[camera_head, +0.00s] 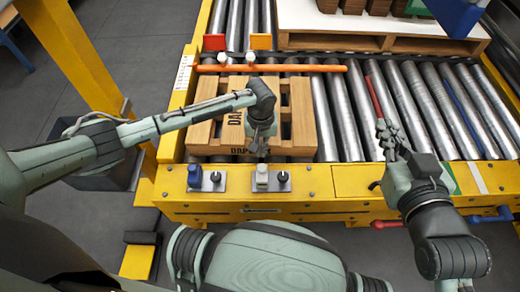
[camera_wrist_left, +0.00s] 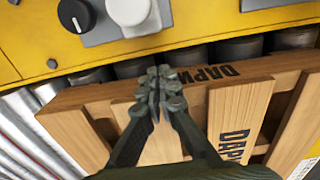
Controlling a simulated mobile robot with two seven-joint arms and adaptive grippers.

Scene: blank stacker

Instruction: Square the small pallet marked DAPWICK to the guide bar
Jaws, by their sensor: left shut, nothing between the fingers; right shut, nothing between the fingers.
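The small wooden pallet (camera_head: 300,118) lies on the rollers at the left of the conveyor. Part of its dark lettering, "DAP", shows on a slat and on the near side; my left arm hides the rest. The orange guide bar (camera_head: 320,68) runs across just beyond the pallet's far edge. Any gap between them is too small to judge. My left gripper (camera_head: 262,150) is shut and empty at the pallet's near side. In the left wrist view its tips lie over the pallet's edge board (camera_wrist_left: 205,92); contact is unclear. My right gripper (camera_head: 384,132) is shut and empty over the rollers at right.
A yellow frame rail (camera_head: 345,182) with knobs and switches runs along the near side. A larger pallet (camera_head: 390,43) with a white top and brown items stands beyond the bar. Bare rollers (camera_head: 345,110) lie right of the small pallet. A yellow post (camera_head: 75,50) stands at left.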

